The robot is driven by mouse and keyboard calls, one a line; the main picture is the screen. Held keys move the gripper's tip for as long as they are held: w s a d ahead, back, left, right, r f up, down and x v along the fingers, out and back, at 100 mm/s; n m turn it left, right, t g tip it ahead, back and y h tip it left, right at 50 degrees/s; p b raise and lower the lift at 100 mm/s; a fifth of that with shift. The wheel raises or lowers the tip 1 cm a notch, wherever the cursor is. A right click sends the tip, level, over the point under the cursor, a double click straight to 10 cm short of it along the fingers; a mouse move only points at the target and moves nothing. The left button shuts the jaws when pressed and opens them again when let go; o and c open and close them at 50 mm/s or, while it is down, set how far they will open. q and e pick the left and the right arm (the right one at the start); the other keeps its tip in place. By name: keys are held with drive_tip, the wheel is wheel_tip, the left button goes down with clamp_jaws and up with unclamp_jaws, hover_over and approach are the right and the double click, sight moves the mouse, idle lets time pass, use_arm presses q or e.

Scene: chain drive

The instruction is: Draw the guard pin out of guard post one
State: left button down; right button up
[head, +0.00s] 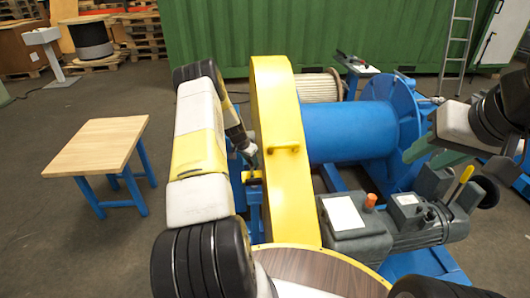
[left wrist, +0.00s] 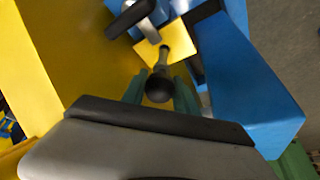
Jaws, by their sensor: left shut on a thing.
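The guard pin (left wrist: 163,56) shows in the left wrist view as a thin grey shaft with a dark round knob. Its far end meets a yellow block (left wrist: 178,40) beside a blue post (left wrist: 255,85); how deep it sits I cannot tell. My left gripper (left wrist: 160,92) has its green fingers shut on the pin at the knob. In the head view the left gripper (head: 251,158) is mostly hidden by my own arm, at the left side of the yellow chain guard (head: 278,150). My right gripper (head: 432,152) has green fingers above the grey motor, away from the pin.

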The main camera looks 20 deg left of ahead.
use_arm(q)
drive_tip(key=shift+r, duration=2.8)
